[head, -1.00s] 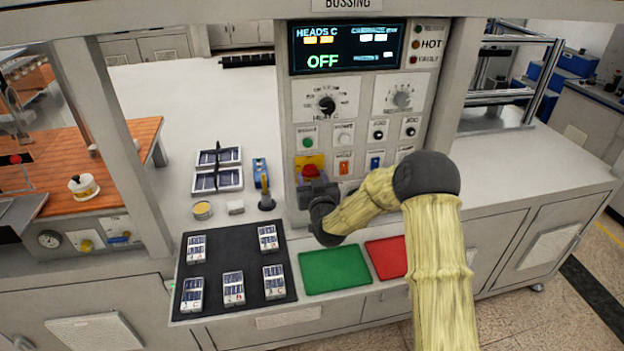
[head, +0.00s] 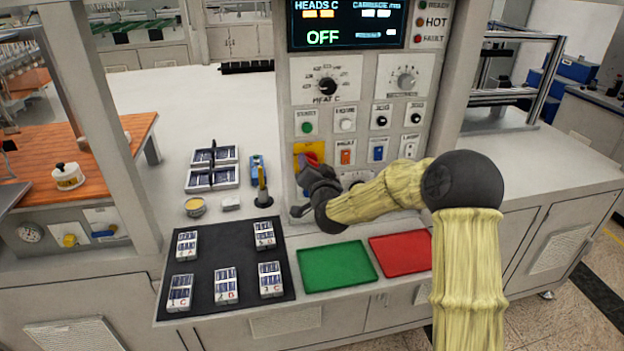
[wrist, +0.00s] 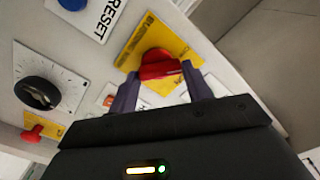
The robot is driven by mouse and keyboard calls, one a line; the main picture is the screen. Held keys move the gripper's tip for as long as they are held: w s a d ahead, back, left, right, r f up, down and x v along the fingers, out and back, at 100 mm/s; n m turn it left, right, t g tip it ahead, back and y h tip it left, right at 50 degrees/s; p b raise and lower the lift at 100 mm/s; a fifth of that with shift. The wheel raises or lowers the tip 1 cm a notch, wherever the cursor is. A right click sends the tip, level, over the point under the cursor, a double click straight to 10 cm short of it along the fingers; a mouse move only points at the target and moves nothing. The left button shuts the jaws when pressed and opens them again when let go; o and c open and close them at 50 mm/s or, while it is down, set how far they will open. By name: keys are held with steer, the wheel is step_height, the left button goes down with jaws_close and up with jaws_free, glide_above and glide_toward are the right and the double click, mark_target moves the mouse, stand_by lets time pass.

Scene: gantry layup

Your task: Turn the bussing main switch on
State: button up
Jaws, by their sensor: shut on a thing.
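The bussing main switch is a red knob (wrist: 160,66) on a yellow plate (wrist: 133,52) in the wrist view. The plate's lettering is only partly readable. In the head view the red knob (head: 308,158) shows at the lower left of the control panel, partly covered by my gripper (head: 312,172). My gripper (wrist: 160,74) is shut on the red knob, one dark finger on each side. The panel display (head: 347,23) reads OFF in green.
Dials, buttons and small switches surround the knob on the panel (head: 425,115). Below are a green mat (head: 337,267), a red mat (head: 402,252) and a black mat (head: 205,285) with several cell blocks. A blue-and-yellow tool (head: 262,185) stands close at left.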

steer(key=m+b, duration=1)
steer(key=b, duration=0.1)
steer(key=shift+d+f, duration=0.15)
steer(key=shift+m, duration=0.3)
steer(key=o, duration=1)
